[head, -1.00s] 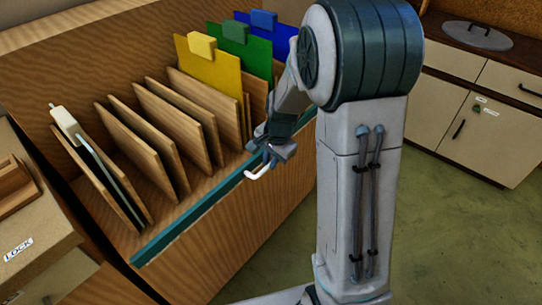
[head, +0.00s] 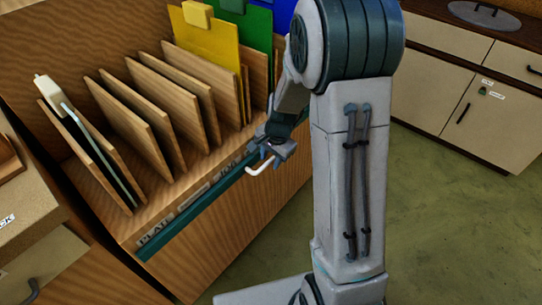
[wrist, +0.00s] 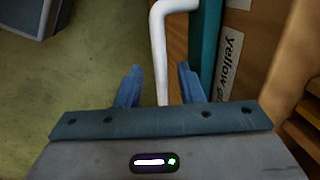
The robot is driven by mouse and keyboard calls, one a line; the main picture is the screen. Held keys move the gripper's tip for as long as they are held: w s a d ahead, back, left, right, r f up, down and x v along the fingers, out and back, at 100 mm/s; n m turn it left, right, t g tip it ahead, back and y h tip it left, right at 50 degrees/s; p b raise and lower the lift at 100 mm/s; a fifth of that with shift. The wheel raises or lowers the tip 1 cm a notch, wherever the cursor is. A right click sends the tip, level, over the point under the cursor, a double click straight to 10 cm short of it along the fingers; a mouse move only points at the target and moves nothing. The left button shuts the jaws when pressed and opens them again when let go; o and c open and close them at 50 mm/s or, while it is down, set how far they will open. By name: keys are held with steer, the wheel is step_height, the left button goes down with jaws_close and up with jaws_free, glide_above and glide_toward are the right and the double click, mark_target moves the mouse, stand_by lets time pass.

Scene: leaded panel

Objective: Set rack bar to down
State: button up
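The rack bar (head: 196,211) is a teal strip along the rack's front edge. In the head view it sits below the slot labels, which show above it. Its white bent handle (head: 259,169) sticks out near the right part. My gripper (head: 270,157) is at this handle. In the wrist view the handle (wrist: 159,50) runs between my two blue fingers (wrist: 158,84), with gaps visible on both sides, so the gripper looks open around it. The bar (wrist: 204,45) stands just right of the fingers there.
The rack (head: 205,262) holds several wooden dividers, a pale-handled panel (head: 46,89) at left, and yellow (head: 207,40), green and blue sheets. A label (head: 156,235) reads "PLAIN". A cabinet stands at left, and cream cupboards (head: 445,75) at right. Green floor lies clear between.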

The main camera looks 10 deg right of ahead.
steer(key=shift+r, duration=0.1)
step_height(320, 180, up, 14)
steer(key=s+d+p, duration=0.1)
steer(key=s+p, duration=0.1)
steer(key=p, duration=0.1)
steer(key=shift+d+f+p, duration=0.2)
steer(key=shift+d+p, duration=0.05)
steer(key=shift+p, duration=0.05)
steer(key=s+r+n+p, duration=0.5)
steer(key=s+r+p, duration=0.3)
steer(key=r, duration=0.4)
steer(key=s+a+r+n+t+h+p, duration=0.1)
steer(key=s+r+n+p, duration=0.4)
steer(key=s+r+p, duration=0.4)
step_height(320, 180, up, 3)
steer(key=shift+s+a+f+n, duration=0.15)
steer(key=shift+s+n, duration=0.15)
steer(key=shift+s, duration=0.15)
